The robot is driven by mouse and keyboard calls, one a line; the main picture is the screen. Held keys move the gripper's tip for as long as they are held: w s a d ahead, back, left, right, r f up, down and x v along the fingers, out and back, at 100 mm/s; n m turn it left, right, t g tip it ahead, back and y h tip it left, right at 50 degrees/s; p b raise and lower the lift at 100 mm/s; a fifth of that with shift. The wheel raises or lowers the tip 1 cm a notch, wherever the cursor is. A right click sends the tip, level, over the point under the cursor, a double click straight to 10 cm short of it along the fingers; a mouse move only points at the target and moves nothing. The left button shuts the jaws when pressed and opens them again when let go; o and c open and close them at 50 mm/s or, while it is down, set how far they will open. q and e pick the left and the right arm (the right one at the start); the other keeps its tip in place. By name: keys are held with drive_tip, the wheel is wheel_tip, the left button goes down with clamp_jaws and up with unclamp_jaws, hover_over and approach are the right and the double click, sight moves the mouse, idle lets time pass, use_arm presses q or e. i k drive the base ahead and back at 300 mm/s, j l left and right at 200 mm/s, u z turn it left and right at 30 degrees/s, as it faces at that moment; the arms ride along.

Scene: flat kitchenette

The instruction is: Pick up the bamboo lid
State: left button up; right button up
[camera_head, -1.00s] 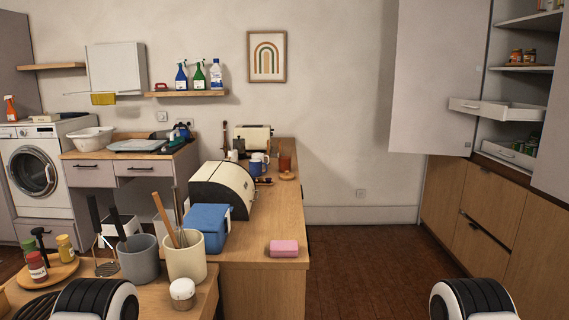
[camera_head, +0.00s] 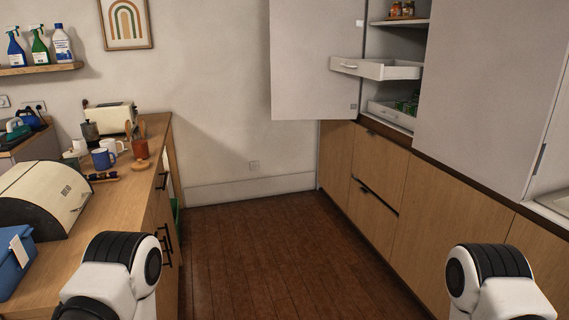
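A small round wooden disc (camera_head: 141,165) lies on the left counter near its right edge, beside a brown cup (camera_head: 140,148) that holds utensils. It may be the bamboo lid, but it is too small to tell. No other lid-like piece is clearly visible. Two of my white and black arm parts show at the bottom left and bottom right. Both grippers are out of view.
A cream bread box (camera_head: 45,200), blue box (camera_head: 12,262), blue mug (camera_head: 102,159) and toaster (camera_head: 110,118) stand on the left counter (camera_head: 118,205). An open drawer (camera_head: 375,68) juts from the right cupboard. The wooden floor (camera_head: 255,250) between is clear.

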sight(140, 165)
drive_tip(key=i+l, duration=0.2)
drive_tip(key=i, duration=0.3)
drive_tip(key=i+l+z, duration=0.1)
drive_tip(key=i, duration=0.4)
drive_tip(key=i+l, duration=0.2)
drive_tip(key=i, duration=0.3)
